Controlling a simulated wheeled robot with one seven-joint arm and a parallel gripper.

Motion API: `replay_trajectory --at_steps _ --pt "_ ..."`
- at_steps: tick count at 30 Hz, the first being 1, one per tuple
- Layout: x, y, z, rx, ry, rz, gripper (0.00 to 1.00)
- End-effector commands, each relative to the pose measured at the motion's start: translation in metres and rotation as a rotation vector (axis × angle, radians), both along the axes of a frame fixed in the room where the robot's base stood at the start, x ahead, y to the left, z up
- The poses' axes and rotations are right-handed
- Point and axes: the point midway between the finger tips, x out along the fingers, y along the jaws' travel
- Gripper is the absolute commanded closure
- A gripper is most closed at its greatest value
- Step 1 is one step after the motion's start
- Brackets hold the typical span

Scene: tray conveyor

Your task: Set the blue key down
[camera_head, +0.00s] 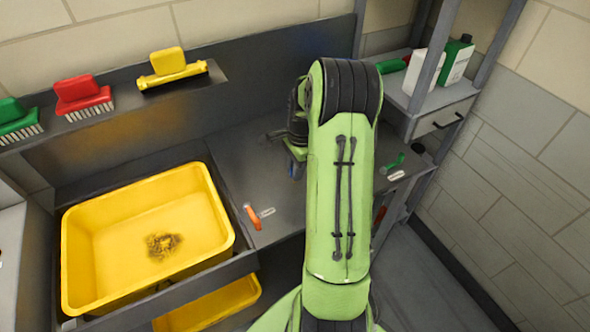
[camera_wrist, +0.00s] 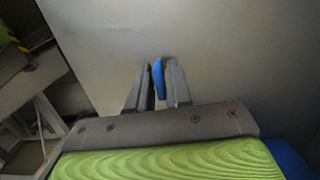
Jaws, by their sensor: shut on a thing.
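The blue key (camera_wrist: 158,78) shows in the wrist view as a narrow blue piece between my fingertips. My gripper (camera_wrist: 159,80) is shut on it, with a grey surface behind. In the head view my gripper (camera_head: 297,168) is over the grey worktop (camera_head: 240,165), largely hidden behind my green arm. I cannot make out the blue key in the head view. I cannot tell whether the key touches the worktop.
An orange key (camera_head: 252,216) and a green key (camera_head: 394,162), each beside a pale tag, lie on the worktop. A yellow tub (camera_head: 75,255) stands at left. Brushes line the back ledge (camera_head: 125,103). Bottles (camera_head: 456,60) stand on the right shelf.

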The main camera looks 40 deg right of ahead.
Motion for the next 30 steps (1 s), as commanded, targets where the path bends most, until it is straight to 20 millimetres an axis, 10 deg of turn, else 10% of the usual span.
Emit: replay_trajectory --at_steps 10,11,15,24,30 --pt "0.000 0.000 -0.004 -0.001 -0.001 0.001 1.00" --pt "0.000 0.000 -0.004 -0.001 -0.001 0.002 0.78" --pt "0.000 0.000 -0.003 -0.001 -0.001 0.002 0.56" --pt "0.000 0.000 0.000 -0.002 -0.002 0.002 0.55" --pt "0.000 -0.005 0.039 -0.005 -0.006 0.000 0.55"
